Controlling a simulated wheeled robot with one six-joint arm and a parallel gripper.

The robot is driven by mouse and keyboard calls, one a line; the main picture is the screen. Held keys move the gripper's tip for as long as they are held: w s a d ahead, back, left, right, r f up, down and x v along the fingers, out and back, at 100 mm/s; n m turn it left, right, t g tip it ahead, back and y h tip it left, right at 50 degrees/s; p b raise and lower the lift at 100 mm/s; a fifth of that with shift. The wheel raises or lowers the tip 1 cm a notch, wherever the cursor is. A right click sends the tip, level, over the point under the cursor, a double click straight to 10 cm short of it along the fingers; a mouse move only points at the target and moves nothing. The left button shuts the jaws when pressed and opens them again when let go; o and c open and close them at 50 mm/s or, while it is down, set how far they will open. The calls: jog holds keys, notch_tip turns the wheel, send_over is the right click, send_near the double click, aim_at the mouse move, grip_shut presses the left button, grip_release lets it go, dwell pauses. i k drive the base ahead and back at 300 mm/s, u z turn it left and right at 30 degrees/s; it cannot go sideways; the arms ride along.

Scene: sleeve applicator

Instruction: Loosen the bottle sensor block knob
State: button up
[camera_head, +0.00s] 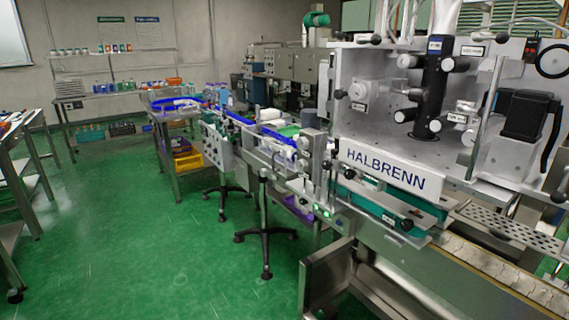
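The sleeve applicator (385,125), a large pale machine marked HALBRENN, fills the right of the head view. A small bracket assembly (313,165) with posts stands at the left end of its front, beside the conveyor line. A black knob (327,165) shows on this assembly, with another dark knob (348,171) just right of it. The parts are small, and I cannot tell which knob belongs to the bottle sensor block or whether it is tight. My gripper is not in view.
A conveyor (240,120) with blue rails runs away to the back left. A stand with black feet (266,240) is below it. A steel frame (325,272) juts out at the front. A workbench (15,130) stands at far left. Green floor (150,240) between is clear.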

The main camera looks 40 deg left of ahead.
aim_at(326, 165)
jog(key=u, duration=1.15)
